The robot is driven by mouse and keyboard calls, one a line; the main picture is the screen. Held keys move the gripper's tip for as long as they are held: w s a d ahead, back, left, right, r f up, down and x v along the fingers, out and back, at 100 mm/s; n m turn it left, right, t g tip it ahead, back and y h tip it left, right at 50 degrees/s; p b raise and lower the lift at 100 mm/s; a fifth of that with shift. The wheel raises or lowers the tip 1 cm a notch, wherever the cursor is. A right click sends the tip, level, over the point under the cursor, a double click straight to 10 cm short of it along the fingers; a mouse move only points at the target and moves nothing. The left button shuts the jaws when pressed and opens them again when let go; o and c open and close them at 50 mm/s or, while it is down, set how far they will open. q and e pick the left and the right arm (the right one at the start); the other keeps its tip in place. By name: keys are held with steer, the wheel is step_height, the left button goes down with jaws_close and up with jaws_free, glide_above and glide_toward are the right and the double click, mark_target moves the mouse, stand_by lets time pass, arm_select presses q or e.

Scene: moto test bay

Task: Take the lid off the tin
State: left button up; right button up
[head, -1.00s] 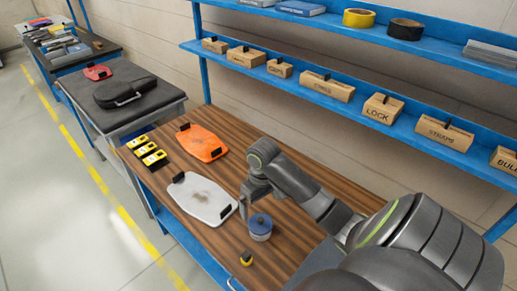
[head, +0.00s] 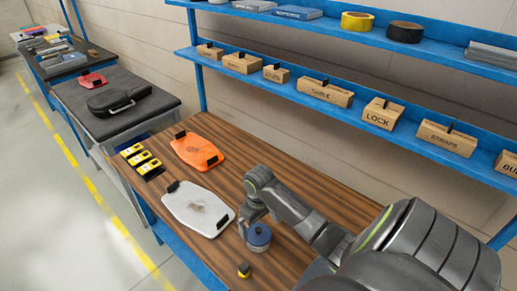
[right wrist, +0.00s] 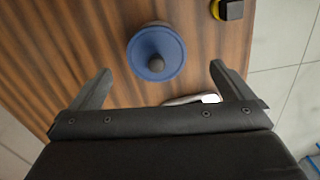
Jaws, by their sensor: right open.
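The tin (head: 258,243) stands upright on the wooden bench, with its blue lid (head: 261,230) on top. In the right wrist view the lid (right wrist: 137,58) is a round blue disc with a dark knob (right wrist: 156,63) at its middle. My right gripper (head: 248,222) is just above and beside the tin in the head view, partly overlapping it. In the right wrist view the gripper (right wrist: 161,75) is open and empty, with the lid ahead of the gap between its fingers. The fingers appear apart from the lid. My left gripper is not in view.
A white panel (head: 190,205) and an orange panel (head: 190,148) lie left of the tin. A small yellow-and-black item (head: 244,270) sits near the bench's front edge. Several yellow items (head: 141,158) lie at the left. Blue shelves (head: 300,85) with labelled boxes stand behind.

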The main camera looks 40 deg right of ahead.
mark_target(259, 229)
steer(key=shift+f, duration=0.2)
steer(key=f, duration=0.1)
steer(key=f+p, duration=0.1)
steer(key=f, duration=0.2)
steer(key=shift+w+d, duration=0.3)
steer(key=shift+w, duration=0.1)
steer(key=shift+f, duration=0.55)
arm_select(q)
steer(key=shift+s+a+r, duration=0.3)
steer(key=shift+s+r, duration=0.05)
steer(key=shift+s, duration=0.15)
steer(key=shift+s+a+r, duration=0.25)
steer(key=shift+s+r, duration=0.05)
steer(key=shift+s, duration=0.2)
arm_select(e)
steer(key=shift+f, duration=0.1)
steer(key=c, duration=0.9)
